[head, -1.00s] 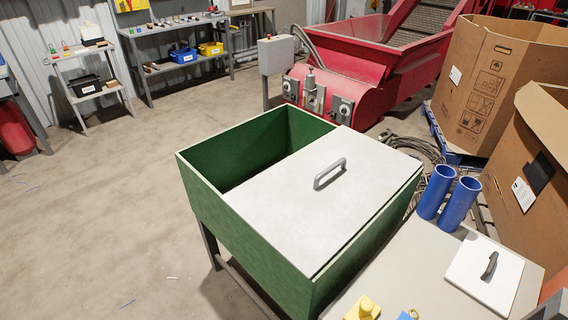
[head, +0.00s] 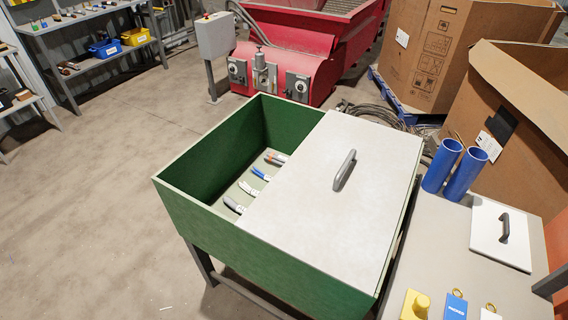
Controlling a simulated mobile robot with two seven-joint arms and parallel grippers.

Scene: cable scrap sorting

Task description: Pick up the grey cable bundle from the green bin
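The green bin (head: 215,235) stands on legs in the middle of the head view. A pale lid with a grey handle (head: 344,170) covers its right part, and its left part is open. Inside the open part several cable pieces lie on the bin floor, partly hidden under the lid. The grey piece is probably the grey cable bundle. Neither of my grippers is in view.
A red machine (head: 285,60) and cardboard boxes (head: 460,50) stand behind.

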